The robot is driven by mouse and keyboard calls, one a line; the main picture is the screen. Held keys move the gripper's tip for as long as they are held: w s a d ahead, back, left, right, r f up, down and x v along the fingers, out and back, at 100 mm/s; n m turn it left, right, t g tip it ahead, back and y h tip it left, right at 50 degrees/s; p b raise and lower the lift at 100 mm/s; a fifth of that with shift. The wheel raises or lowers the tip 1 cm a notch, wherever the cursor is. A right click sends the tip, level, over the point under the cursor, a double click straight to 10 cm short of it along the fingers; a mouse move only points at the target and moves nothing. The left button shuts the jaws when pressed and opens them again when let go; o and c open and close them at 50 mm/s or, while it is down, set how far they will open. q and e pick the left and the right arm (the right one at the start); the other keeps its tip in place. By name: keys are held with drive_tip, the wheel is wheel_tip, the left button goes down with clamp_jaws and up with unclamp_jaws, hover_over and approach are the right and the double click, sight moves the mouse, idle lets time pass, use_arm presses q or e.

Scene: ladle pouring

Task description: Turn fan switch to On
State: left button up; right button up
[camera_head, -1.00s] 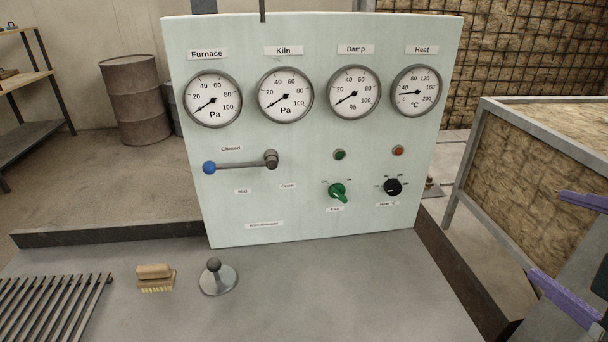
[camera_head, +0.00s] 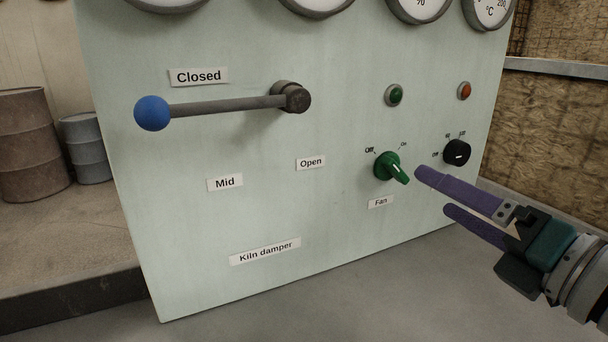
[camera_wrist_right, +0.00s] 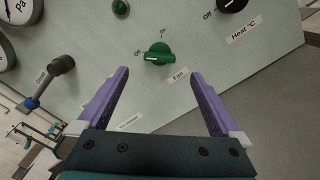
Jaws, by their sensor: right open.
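The green fan switch (camera_head: 390,167) sits on the pale panel above the "Fan" label (camera_head: 380,202), with "Off" marked at its upper left and "On" at its upper right. In the right wrist view the green knob (camera_wrist_right: 158,54) lies ahead of the fingers, its white mark toward the "Off" side. My right gripper (camera_head: 432,192) has purple fingers. It is open and empty, just right of the knob in the head view, apart from it as far as I can tell. My left gripper is not in view.
The black heat knob (camera_head: 457,153) is close to the right finger. A damper lever with a blue ball (camera_head: 152,113) points left at "Closed". Green (camera_head: 394,95) and orange (camera_head: 465,91) lamps sit above the knobs. The grey table below the panel is clear here.

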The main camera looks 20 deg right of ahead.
sight(401, 173)
drive_tip(key=w, duration=0.7)
drive_tip(key=shift+w+a, duration=0.3)
drive_tip(key=shift+w, duration=0.1)
drive_tip(key=c, duration=1.4)
